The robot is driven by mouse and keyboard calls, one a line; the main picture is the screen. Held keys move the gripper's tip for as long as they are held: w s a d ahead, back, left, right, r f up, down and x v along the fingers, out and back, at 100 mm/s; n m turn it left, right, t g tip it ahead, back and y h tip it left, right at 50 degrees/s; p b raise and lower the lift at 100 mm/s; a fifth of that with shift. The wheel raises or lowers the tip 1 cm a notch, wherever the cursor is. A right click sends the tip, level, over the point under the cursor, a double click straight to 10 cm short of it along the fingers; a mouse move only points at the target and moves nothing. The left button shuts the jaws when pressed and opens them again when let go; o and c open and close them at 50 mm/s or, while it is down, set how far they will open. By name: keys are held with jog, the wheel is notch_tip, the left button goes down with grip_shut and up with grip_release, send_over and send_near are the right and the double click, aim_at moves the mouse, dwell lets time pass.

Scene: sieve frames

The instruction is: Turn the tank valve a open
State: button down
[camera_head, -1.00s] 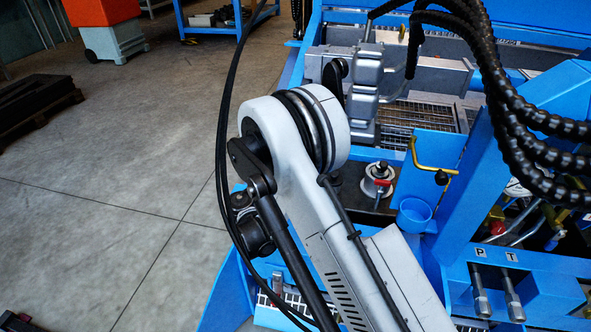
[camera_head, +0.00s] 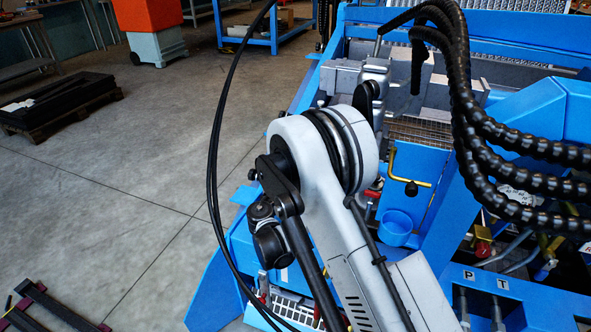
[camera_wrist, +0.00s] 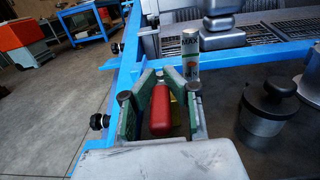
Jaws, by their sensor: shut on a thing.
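A red handle (camera_wrist: 160,108), which looks like the valve's lever, stands between the green-lined fingers of my gripper (camera_wrist: 160,88) in the wrist view. My gripper is shut on it. The valve body under the handle is hidden by my gripper, so its angle is hard to judge. In the head view my arm covers the gripper and most of the valve area. A small red part (camera_head: 373,193) shows just right of my arm there, but I cannot tell whether it is the same handle.
A labelled cylinder (camera_wrist: 190,52) stands just beyond the fingers. A dark-knobbed metal cap (camera_wrist: 268,110) is on the right. A blue frame rail (camera_wrist: 115,75) runs along the left. Black hoses (camera_head: 480,120), a yellow bent handle (camera_head: 410,178) and a blue cup (camera_head: 397,228) lie right of my arm.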

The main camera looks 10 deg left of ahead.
jog(key=c, duration=1.6)
grip_release()
jog(key=shift+c, duration=0.2)
jog(key=shift+s, duration=0.1)
jog(key=s, duration=0.4)
jog(key=s+a, duration=0.1)
jog(key=s, duration=0.6)
jog(key=shift+s+a, duration=0.35)
jog(key=shift+a, duration=0.05)
jog(key=shift+a, duration=0.15)
